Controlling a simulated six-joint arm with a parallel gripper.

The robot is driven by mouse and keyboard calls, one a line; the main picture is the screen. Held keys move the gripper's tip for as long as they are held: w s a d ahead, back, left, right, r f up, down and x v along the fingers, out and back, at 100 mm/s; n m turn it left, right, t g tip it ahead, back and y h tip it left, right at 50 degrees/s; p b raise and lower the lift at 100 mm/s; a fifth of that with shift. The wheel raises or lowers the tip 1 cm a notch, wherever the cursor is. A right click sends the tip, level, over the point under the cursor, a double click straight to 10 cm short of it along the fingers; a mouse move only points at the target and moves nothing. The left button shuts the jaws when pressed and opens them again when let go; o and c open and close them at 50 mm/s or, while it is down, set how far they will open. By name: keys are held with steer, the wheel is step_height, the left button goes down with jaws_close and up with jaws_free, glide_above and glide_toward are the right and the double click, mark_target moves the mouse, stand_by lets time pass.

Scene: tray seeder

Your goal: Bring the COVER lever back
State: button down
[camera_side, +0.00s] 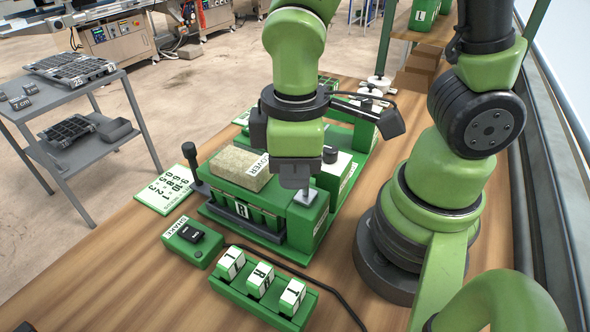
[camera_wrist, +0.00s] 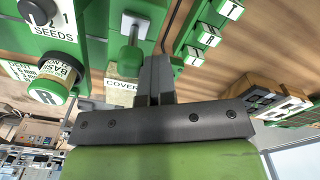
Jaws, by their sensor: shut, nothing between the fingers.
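My gripper (camera_side: 295,190) is shut and empty, pointing down over the front right part of the green seeder. In the wrist view the closed fingers (camera_wrist: 156,80) stand just beside a green lever handle (camera_wrist: 130,58); I cannot tell whether they touch. A light metal plate (camera_wrist: 135,24) lies at the lever's base, and the COVER label (camera_wrist: 121,84) is close by. The metal plate (camera_side: 307,197) shows right of the fingers; the lever handle is mostly hidden there.
A black-knobbed lever (camera_side: 191,155) stands at the seeder's left. A SHAKE box (camera_side: 192,241) and a green rack of lettered blocks (camera_side: 262,288) sit in front, with a black cable between. A number card (camera_side: 165,190) lies left.

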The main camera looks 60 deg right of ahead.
steer(key=shift+s+d+f, duration=0.15)
steer(key=shift+d+f, duration=0.1)
steer(key=shift+d, duration=1)
steer(key=shift+a+r, duration=0.25)
steer(key=shift+r, duration=0.45)
steer(key=shift+a+r, duration=0.25)
steer(key=shift+r, duration=0.95)
steer(key=shift+a+r, duration=0.25)
steer(key=shift+r, duration=0.95)
steer(key=s+d+r+m+t+y, duration=0.1)
steer(key=s+d+r+m+t, duration=0.1)
steer(key=d+r+m+t, duration=0.2)
steer(key=shift+d+r+m+t+y, duration=0.3)
steer(key=shift+r+m+t, duration=1.2)
steer(key=shift+r+m, duration=1.5)
